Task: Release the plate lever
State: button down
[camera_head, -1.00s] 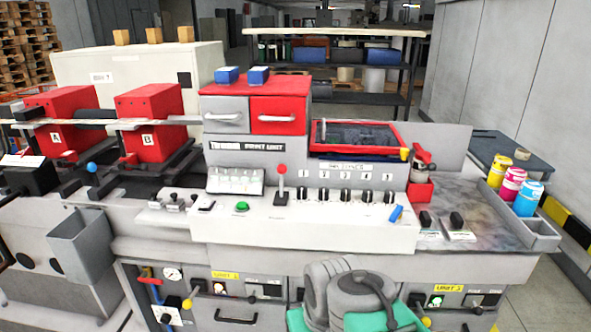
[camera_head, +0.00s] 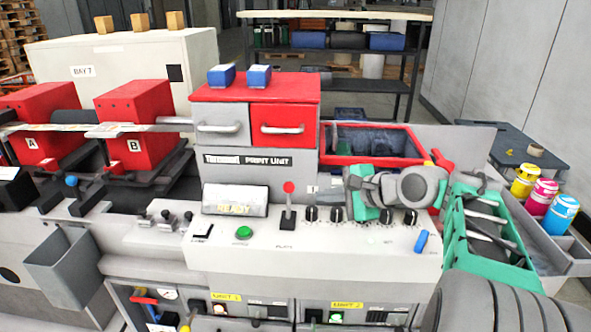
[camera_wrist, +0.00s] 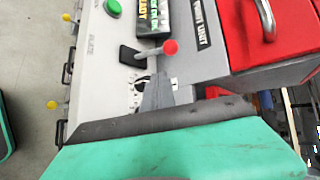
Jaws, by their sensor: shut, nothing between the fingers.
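My gripper (camera_head: 352,178) is right of the lever in the head view, over the row of black knobs, apart from the lever. In the wrist view my gripper (camera_wrist: 154,88) is shut and empty. It hides part of the knob row.
Left of the lever are a green button (camera_head: 244,232) and a display (camera_head: 234,202) reading READY. Black knobs (camera_head: 311,214) and a blue switch (camera_head: 421,241) lie right. The red drawer box (camera_head: 283,125) rises behind. An open red-rimmed tray (camera_head: 372,142) is behind my gripper.

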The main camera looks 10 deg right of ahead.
aim_at(289, 202)
jog(key=shift+m+y, duration=0.3)
jog(key=shift+m, duration=0.4)
jog(key=w+a+f, duration=0.1)
jog(key=w, duration=0.1)
jog(key=w+a, duration=0.1)
jog(key=w, duration=0.2)
jog(key=w+a+f+p, duration=0.1)
jog(key=w, duration=0.2)
jog(key=shift+w+a+f, duration=0.1)
jog(key=shift+a+f, duration=0.2)
jog(key=shift+f, duration=0.05)
jog(key=shift+a+t+b, duration=0.15)
jog(key=shift+t+b, duration=0.25)
